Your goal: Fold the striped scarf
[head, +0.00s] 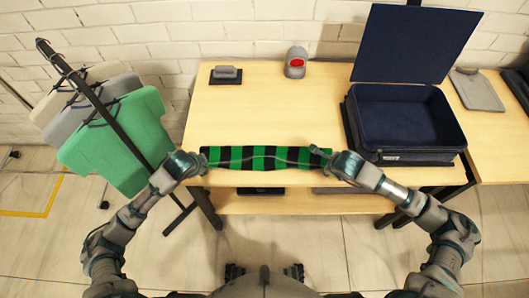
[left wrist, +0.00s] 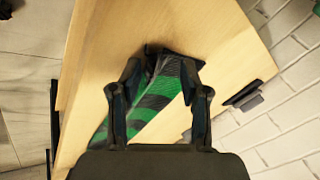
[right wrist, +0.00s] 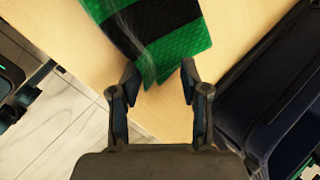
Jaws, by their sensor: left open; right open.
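The green and black striped scarf (head: 262,158) lies stretched left to right along the table's front edge, with a lengthwise crease or edge showing along it. My left gripper (head: 199,164) is at its left end; in the left wrist view the scarf (left wrist: 158,92) shows between the open fingers (left wrist: 168,72). My right gripper (head: 332,156) is at its right end; in the right wrist view the scarf's green end (right wrist: 178,52) lies just beyond the open fingers (right wrist: 160,82). Whether either gripper touches the cloth is unclear.
An open dark blue case (head: 405,118) stands on the table (head: 230,115) close to my right gripper. A red and grey device (head: 295,62) and a small dark stand (head: 226,74) are at the back. A rack with shirts (head: 118,140) stands left. The table's middle is clear.

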